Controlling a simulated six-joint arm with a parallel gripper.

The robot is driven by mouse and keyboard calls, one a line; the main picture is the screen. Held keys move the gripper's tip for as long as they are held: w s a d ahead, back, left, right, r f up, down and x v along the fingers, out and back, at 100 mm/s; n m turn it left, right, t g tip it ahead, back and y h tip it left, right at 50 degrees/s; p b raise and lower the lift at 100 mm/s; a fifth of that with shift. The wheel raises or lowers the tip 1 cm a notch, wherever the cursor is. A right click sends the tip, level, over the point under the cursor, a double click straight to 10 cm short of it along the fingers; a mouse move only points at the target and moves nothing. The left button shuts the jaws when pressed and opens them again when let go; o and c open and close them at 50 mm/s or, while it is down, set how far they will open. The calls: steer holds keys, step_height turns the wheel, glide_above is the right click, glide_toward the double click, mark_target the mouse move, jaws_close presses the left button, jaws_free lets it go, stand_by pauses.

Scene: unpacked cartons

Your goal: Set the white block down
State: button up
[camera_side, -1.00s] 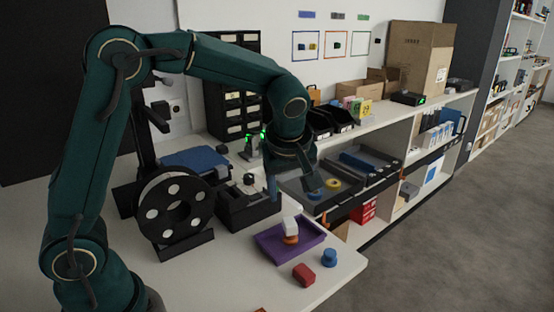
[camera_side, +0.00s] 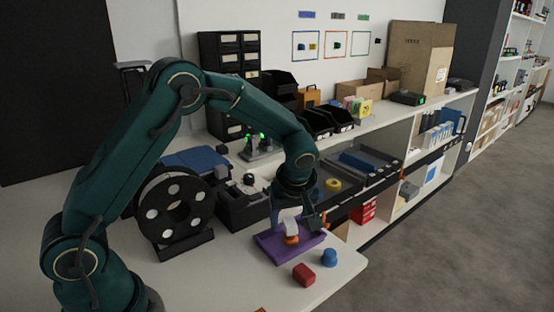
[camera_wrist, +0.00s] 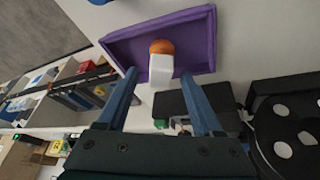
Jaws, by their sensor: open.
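The white block (camera_side: 290,226) stands on an orange piece (camera_side: 291,240) inside the purple tray (camera_side: 268,248). In the wrist view the white block (camera_wrist: 161,68) shows in front of the orange piece (camera_wrist: 162,46), with the purple tray (camera_wrist: 125,44) around them. My gripper (camera_side: 300,216) is low over the tray. Its blue fingers (camera_wrist: 160,73) are open, one to each side of the white block, with a gap on both sides in the wrist view. How far the fingertips reach down beside the block is hard to tell.
A red block (camera_side: 303,274) and a blue round piece (camera_side: 329,257) stand near the table's front corner, outside the tray. A black reel (camera_side: 174,208) stands left of the tray. A black holder (camera_side: 243,206) is behind the tray. White tabletop is free at front left.

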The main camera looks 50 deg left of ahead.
mark_target(289, 221)
jaws_close()
steer(key=shift+r, duration=0.15)
step_height(289, 221, up, 4)
steer(key=shift+r, duration=0.15)
steer(key=s+a+r, duration=0.6)
steer(key=a, duration=0.3)
steer(key=s+d+r+m+t+h, duration=0.2)
steer(key=s+d+r+m+h, duration=0.1)
steer(key=d+m, duration=0.7)
steer(key=s+m+h, duration=0.1)
steer(key=m, duration=0.2)
steer(key=shift+s+d+r+h, duration=0.15)
steer(key=shift+s+d+h, duration=0.05)
steer(key=shift+d+h, duration=0.1)
